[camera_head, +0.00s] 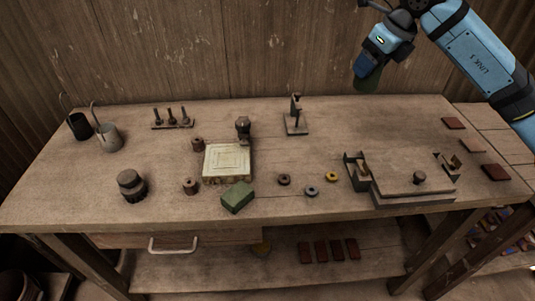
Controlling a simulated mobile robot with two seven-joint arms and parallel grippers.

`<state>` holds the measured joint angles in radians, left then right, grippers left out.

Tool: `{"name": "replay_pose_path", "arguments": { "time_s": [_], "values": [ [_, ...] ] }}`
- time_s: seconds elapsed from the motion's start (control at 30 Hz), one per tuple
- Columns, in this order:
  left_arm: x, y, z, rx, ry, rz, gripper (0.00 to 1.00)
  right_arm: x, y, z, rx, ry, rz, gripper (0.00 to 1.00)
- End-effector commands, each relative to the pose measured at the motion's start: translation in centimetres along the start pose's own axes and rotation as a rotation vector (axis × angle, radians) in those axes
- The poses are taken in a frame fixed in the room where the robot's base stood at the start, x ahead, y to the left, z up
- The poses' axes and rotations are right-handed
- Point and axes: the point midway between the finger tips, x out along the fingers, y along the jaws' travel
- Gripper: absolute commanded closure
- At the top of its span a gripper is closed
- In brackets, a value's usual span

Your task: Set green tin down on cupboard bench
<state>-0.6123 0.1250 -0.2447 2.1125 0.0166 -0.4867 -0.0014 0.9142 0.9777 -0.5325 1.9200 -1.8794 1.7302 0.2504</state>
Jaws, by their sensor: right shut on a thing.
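My right gripper (368,70) is at the top right, raised in front of the plank wall. It is shut on a dark green thing, which I take to be the green tin (368,83); only its lower part shows below the fingers. The tin is held in the air, clear of the wooden bench (330,125). I cannot tell if this bench is the cupboard bench; it has a drawer with a pale handle. My left gripper is not in view.
A tile press plate (412,185) stands at the right. A pale tile block (228,162), a green block (238,198), a dark jar (132,185), two cans at the left and several small rings crowd the middle and left. The back right is clear.

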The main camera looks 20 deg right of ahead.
Motion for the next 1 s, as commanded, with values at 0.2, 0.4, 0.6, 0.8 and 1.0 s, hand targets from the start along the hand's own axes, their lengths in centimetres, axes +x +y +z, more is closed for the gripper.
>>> {"name": "replay_pose_path", "arguments": {
  "time_s": [0.2, 0.4, 0.6, 0.8, 1.0],
  "values": [
    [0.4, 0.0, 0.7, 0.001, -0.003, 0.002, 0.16, 0.6, 2.4, 1.4, -0.053, 0.0, 0.022, 0.72],
    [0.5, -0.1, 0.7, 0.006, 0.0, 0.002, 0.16, 2.6, 2.4, 0.6, -0.054, 0.005, 0.025, 0.72],
    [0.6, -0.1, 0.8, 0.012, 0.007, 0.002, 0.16, 7.5, 2.4, -1.5, -0.053, 0.006, 0.026, 0.72],
    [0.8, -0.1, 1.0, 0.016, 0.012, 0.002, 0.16, 12.2, 2.3, -3.5, -0.052, 0.004, 0.025, 0.72],
    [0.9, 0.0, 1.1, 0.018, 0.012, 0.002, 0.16, 14.8, 2.3, -4.5, -0.053, 0.002, 0.024, 0.72]
  ]
}}
